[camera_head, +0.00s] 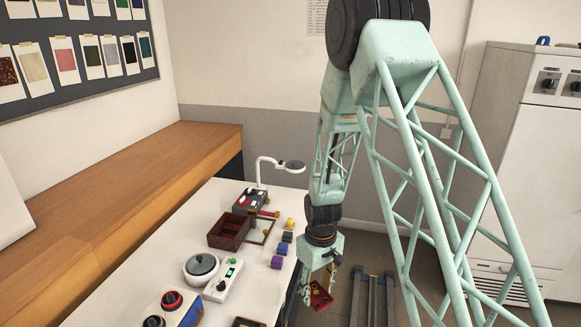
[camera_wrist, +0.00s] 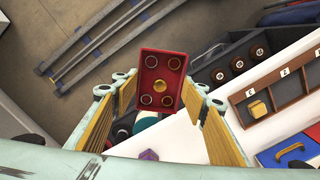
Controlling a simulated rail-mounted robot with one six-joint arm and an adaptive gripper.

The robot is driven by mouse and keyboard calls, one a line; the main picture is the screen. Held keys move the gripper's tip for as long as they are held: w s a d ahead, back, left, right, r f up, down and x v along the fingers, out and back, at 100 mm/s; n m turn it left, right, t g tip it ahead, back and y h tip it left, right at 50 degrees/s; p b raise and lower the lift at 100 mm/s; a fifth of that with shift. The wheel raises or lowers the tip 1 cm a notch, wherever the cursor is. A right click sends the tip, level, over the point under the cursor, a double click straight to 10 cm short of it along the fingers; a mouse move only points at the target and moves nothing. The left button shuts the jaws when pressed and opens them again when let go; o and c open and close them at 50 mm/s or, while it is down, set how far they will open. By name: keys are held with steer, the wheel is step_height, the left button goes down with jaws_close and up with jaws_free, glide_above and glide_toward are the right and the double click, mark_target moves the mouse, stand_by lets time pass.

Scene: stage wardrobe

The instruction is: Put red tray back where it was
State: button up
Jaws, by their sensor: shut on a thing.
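The red tray (camera_wrist: 151,72) is a small rectangle with rings in its corners and a gold round piece in the middle. In the wrist view it sits between the fingertips of my gripper (camera_wrist: 158,92), which is shut on it. In the head view the red tray (camera_head: 321,298) hangs at my gripper (camera_head: 318,286), off the right edge of the white table (camera_head: 140,262), with floor beyond it. Part of it is hidden by the fingers in the head view.
A brown box (camera_head: 229,242), a lamp (camera_head: 292,167), a round grey device (camera_head: 201,267) and small blocks, one purple (camera_head: 277,262), stand on the table. The wrist view shows a dark bin (camera_wrist: 207,71) with brown round pieces and a wooden compartment tray (camera_wrist: 236,98). Grey rails (camera_wrist: 100,48) lie on the floor.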

steer(key=w+d+r+m+b, duration=0.1)
steer(key=d+m, duration=0.5)
steer(key=d, duration=0.6)
steer(key=shift+w+d+r+m, duration=0.3)
steer(key=shift+w+r+m, duration=0.1)
steer(key=shift+r, duration=0.05)
steer(key=shift+a, duration=0.1)
stand_by(1.0)
